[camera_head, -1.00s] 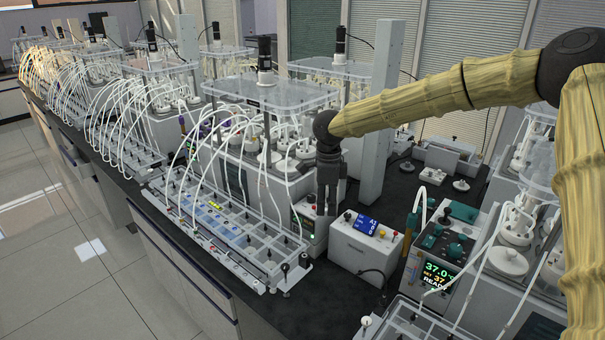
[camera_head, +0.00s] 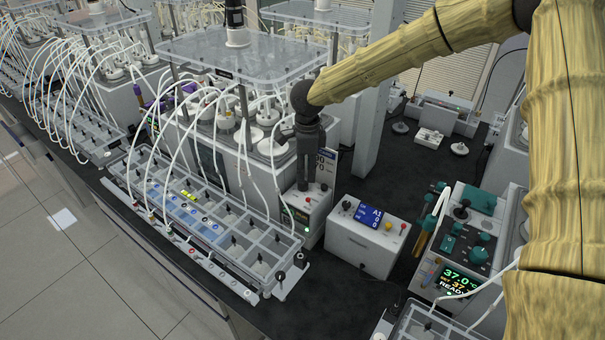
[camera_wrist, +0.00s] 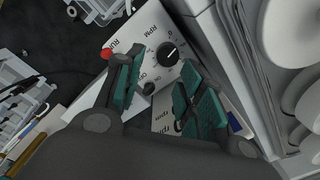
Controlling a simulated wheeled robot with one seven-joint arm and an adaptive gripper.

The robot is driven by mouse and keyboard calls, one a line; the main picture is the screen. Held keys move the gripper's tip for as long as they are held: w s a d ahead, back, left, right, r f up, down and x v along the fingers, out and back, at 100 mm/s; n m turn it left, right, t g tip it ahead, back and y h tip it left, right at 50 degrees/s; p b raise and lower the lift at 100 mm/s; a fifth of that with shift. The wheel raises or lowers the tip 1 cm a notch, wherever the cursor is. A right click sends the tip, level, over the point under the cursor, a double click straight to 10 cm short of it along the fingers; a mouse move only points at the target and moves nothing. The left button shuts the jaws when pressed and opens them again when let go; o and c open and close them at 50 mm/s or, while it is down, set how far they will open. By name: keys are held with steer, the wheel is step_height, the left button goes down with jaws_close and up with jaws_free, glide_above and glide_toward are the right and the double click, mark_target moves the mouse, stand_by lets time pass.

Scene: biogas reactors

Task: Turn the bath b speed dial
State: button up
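My gripper (camera_head: 304,182) points down over the top of a small light-grey control box (camera_head: 315,212) beside the reactor bath. In the wrist view, its two teal-padded fingers (camera_wrist: 162,62) are apart with nothing between the pads. A black round dial (camera_wrist: 168,51) with a white pointer mark sits on a pale panel lettered RPM, just beyond the fingertips. The fingers do not appear to touch the dial. A smaller black knob (camera_wrist: 150,88) and a red button (camera_wrist: 107,53) are on the same panel. No bath letter is readable.
A white box with a blue screen (camera_head: 366,236) stands just right of my gripper. A tray of tube compartments (camera_head: 205,222) lies left, with white tubes arching above it. A clear reactor lid (camera_head: 238,55) is behind. A heater unit with a 37.0 display (camera_head: 457,283) stands at right.

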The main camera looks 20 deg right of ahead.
mark_target(303, 186)
steer(key=shift+s+a+f+p, duration=0.25)
steer(key=shift+s+f+p, duration=0.25)
steer(key=shift+s+f, duration=0.25)
steer(key=w+f, duration=0.1)
steer(key=f, duration=0.1)
steer(key=w+f, duration=0.2)
steer(key=shift+a+f+p, duration=0.1)
steer(key=shift+p, duration=0.25)
steer(key=shift+w+f, duration=0.3)
steer(key=shift+s+r, duration=0.5)
steer(key=shift+s, duration=0.2)
steer(key=shift+w+f, duration=0.2)
steer(key=c, duration=0.8)
